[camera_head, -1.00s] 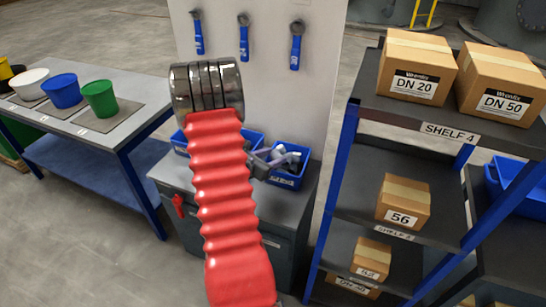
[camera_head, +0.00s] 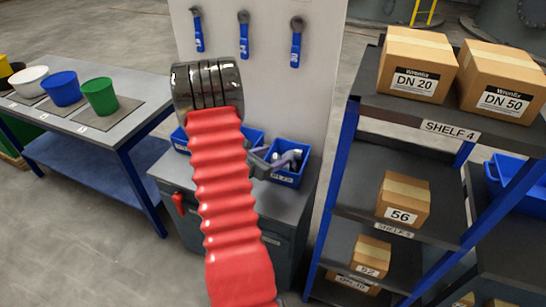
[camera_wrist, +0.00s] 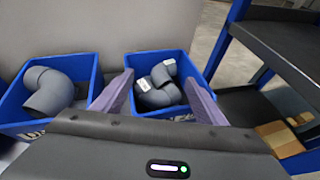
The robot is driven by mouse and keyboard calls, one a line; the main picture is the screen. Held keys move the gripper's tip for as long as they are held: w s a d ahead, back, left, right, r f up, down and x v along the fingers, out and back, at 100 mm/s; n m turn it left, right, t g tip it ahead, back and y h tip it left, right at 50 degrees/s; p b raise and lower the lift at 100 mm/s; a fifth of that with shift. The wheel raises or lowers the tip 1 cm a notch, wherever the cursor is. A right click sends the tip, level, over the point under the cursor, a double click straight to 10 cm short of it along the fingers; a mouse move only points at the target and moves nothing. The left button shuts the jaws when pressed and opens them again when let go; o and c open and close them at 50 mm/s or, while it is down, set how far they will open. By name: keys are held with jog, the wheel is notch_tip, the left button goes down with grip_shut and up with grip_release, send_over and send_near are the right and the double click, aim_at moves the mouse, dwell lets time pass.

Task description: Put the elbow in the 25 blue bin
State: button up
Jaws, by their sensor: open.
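The left bin (camera_wrist: 88,72) holds a large plain grey elbow (camera_wrist: 48,90). The right bin (camera_wrist: 180,56) holds grey elbows (camera_wrist: 160,88) with white labels, bunched together. My gripper (camera_wrist: 158,80) is open, its two purple-grey fingers on either side of these elbows, seemingly above or at the right bin. I cannot tell whether they touch anything. In the head view my gripper (camera_head: 266,160) shows beside the right bin (camera_head: 288,180), and my red arm covers part of the left bin (camera_head: 180,140). The bin labels are not readable.
A panel with hanging blue-handled tools (camera_head: 296,45) rises behind the bins. A shelf rack (camera_head: 425,118) with cardboard boxes (camera_head: 416,70) stands close on the right. A table (camera_head: 130,118) at left carries white, blue and green buckets (camera_head: 100,97).

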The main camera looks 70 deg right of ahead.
jog(key=shift+r, duration=0.1)
jog(key=r+v, duration=0.1)
jog(key=v, duration=1.1)
dwell(0.4)
jog(key=shift+w, duration=0.1)
